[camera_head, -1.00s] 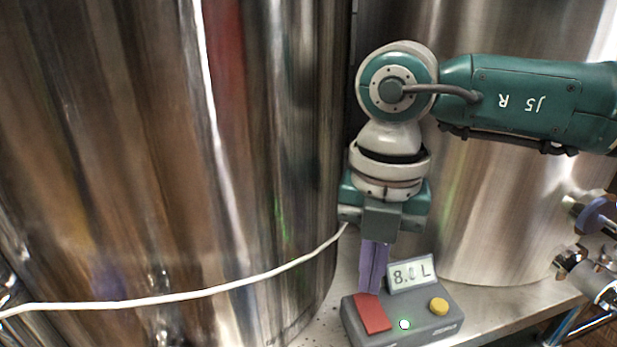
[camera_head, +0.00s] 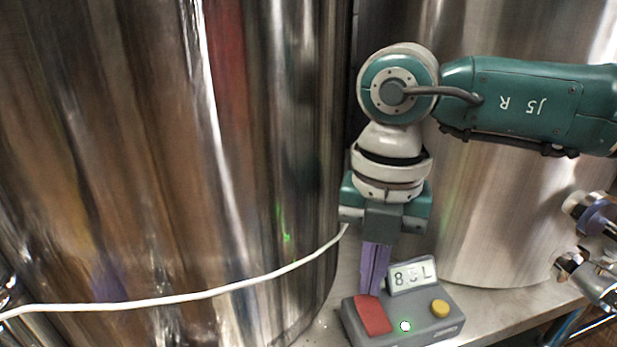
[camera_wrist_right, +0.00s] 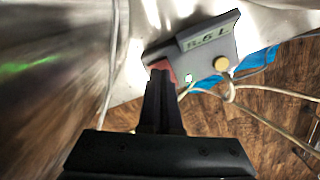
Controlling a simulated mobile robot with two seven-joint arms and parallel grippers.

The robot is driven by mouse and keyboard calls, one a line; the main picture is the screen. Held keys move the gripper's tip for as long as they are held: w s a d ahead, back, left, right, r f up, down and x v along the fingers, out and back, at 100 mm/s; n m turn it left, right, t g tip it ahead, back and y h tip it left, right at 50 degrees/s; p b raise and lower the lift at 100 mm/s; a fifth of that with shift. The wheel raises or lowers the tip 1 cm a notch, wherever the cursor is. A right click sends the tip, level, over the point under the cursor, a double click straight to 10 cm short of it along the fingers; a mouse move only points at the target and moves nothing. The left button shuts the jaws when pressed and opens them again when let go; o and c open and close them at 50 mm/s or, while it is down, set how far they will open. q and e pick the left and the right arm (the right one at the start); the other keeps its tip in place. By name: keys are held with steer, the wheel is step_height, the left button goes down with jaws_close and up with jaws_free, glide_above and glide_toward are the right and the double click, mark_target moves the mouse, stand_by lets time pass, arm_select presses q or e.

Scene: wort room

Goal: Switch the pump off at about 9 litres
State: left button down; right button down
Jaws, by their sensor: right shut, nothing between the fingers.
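The grey pump control box (camera_head: 408,322) stands on the metal shelf, with a red rocker switch (camera_head: 373,315), a lit green lamp (camera_head: 405,326) and a yellow round button (camera_head: 440,308). Its tilted display (camera_head: 411,275) reads about 8.5 L; in the right wrist view the display (camera_wrist_right: 208,38) looks like 8.6 L. My right gripper (camera_head: 370,292) points down, shut and empty, its purple fingertips at the far edge of the red switch. In the right wrist view its dark fingers (camera_wrist_right: 160,75) cover part of the switch. I cannot tell whether they touch it. My left gripper is not in view.
A large shiny steel vessel (camera_head: 150,170) fills the left, and another (camera_head: 500,210) stands behind my right arm. A white cable (camera_head: 190,296) crosses in front of the left vessel. Valves (camera_head: 590,270) stick out at the right. Hoses (camera_wrist_right: 265,118) show beyond the shelf edge.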

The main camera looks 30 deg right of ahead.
steer(key=shift+f, duration=0.2)
steer(key=shift+f+b, duration=0.7)
steer(key=shift+f, duration=0.05)
step_height(320, 180, up, 6)
steer(key=p, duration=0.6)
steer(key=shift+r, duration=0.15)
